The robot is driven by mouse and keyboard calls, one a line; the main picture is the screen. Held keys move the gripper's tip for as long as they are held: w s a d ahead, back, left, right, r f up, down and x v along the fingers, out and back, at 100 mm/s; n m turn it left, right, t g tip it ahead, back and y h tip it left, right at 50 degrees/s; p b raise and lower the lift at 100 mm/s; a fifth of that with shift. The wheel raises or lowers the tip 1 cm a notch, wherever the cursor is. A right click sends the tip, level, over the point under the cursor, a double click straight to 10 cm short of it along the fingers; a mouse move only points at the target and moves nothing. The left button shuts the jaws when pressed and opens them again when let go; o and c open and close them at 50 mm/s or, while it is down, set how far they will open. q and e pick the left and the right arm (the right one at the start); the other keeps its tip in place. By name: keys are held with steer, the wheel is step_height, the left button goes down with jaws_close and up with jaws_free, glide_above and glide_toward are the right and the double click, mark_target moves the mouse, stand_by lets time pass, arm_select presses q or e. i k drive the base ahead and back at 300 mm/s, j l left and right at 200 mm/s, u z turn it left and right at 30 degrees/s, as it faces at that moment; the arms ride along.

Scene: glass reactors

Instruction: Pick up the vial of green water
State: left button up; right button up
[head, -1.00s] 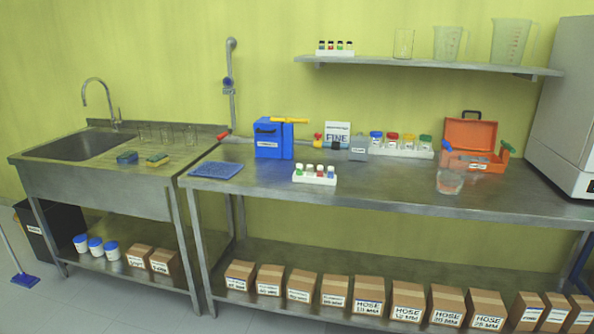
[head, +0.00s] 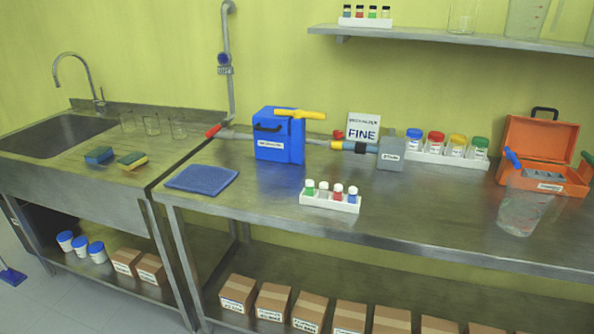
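Neither of my grippers is in view.
On the bench are a blue mat (head: 202,179), a blue box (head: 278,136), a row of larger coloured-lid jars (head: 447,146), an orange toolbox (head: 545,150) and a clear beaker (head: 523,212). The wall shelf (head: 440,37) hangs above. The bench front around the rack is clear.

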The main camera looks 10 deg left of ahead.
mark_target(309, 183)
steer(key=i+l+u, duration=0.15)
steer(key=i, duration=0.3)
steer(key=i+l+u, duration=0.1)
steer(key=i, duration=0.4)
